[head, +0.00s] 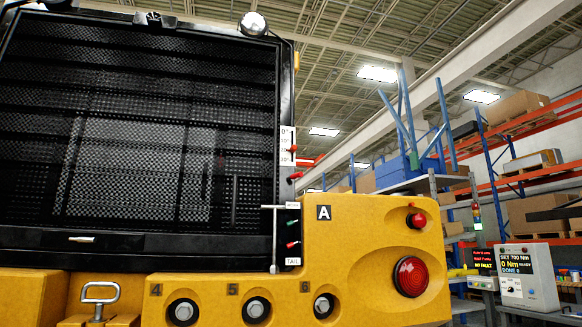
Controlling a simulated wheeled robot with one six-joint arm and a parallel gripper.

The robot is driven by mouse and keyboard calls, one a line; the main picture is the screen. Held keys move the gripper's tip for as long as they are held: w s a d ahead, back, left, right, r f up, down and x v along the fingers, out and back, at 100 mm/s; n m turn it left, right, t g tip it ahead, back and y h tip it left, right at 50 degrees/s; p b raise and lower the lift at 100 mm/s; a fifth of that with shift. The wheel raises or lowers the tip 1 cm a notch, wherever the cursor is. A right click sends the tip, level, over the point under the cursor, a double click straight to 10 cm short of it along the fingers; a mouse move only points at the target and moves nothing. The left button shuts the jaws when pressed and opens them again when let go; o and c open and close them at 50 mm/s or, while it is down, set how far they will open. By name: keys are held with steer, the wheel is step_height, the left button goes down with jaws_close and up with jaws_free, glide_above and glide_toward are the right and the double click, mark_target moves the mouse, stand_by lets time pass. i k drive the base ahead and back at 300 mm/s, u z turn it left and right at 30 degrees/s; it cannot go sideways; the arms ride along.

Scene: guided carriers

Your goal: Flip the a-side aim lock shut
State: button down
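A yellow housing (365,290) marked with the letter A (323,213) fills the lower middle in the head view. At its upper left is a white angle scale (287,158) with a small red pointer (292,150). Just under the scale a small lever with a red tip (295,177) sticks out to the right. No part is labelled as the aim lock, and I cannot tell whether this lever is it or whether it is shut. My gripper is not in view.
Below the scale are a dark strip with small red and green knobs (292,245), a TAIL label (292,261) and a grey T-shaped rod (274,240). Red lamps (411,277) sit on the housing. A black mesh screen (140,140) fills the left. A torque display box (528,277) stands right.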

mark_target(299, 175)
steer(key=u, duration=2.35)
steer(key=i, duration=1.85)
steer(key=z, duration=2.05)
steer(key=i, duration=0.45)
